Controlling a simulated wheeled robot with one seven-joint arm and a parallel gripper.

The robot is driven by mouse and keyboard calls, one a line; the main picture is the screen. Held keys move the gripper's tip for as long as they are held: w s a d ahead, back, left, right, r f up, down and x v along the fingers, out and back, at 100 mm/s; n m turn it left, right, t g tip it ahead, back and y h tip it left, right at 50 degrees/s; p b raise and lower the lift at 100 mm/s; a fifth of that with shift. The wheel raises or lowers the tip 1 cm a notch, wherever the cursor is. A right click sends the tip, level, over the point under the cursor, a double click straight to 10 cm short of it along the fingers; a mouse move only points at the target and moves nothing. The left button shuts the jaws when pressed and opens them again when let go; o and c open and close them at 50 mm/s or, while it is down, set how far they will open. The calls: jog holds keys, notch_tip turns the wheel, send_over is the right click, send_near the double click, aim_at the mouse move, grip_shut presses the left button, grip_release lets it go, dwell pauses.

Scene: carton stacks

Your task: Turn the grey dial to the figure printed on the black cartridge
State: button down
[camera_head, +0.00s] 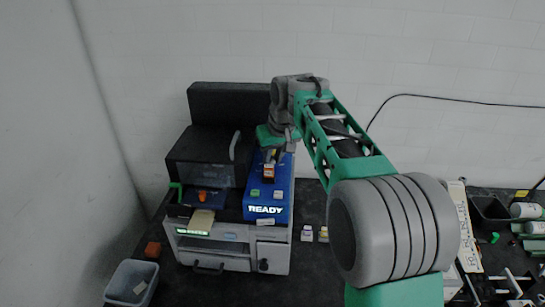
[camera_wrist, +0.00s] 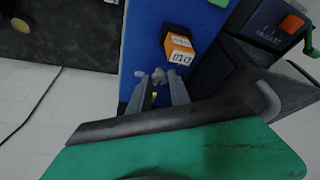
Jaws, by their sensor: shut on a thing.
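My gripper (camera_head: 274,157) reaches down over the blue panel (camera_head: 265,203) of the machine. In the wrist view its fingers (camera_wrist: 159,90) are shut on the small grey dial (camera_wrist: 159,75), which shows between and just beyond the tips. In the head view the dial is hidden by the gripper. Beside the dial, a black cartridge (camera_wrist: 167,32) with an orange end (camera_wrist: 178,46) stands out of the panel; it also shows in the head view (camera_head: 268,173).
A dark box with a grey handle (camera_head: 234,146) stands left of the panel. A grey bin (camera_head: 131,283) and an orange block (camera_head: 153,250) lie at the left.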

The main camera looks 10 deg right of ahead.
jog(key=shift+a+m, duration=0.1)
jog(key=shift+m, duration=0.2)
jog(key=shift+a+m+h+b, duration=0.15)
jog(key=shift+m+h+b, duration=0.35)
jog(key=shift+m, duration=0.5)
jog(key=m+h+p, duration=0.1)
jog(key=m, duration=0.1)
jog(key=shift+a+r+m, duration=0.1)
jog(key=shift+r+m, duration=0.05)
jog(key=shift+m, duration=0.15)
jog(key=m+h+p, duration=0.1)
jog(key=m+p, duration=0.2)
jog(key=shift+w+a+r+g, duration=0.1)
jog(key=shift+g, duration=0.2)
jog(key=shift+w+a+m+g+h+p, duration=0.15)
jog(key=shift+m+h+p, duration=0.2)
jog(key=shift+m+p, duration=0.45)
jog(key=shift+s+d+m+g+h+p, duration=0.15)
jog(key=shift+m+h+p, duration=0.3)
jog(key=shift+m, duration=0.55)
jog(key=shift+w+f, duration=0.1)
jog(key=shift+f, duration=0.1)
jog(key=c, duration=1.2)
grip_release()
jog(key=shift+a, duration=0.1)
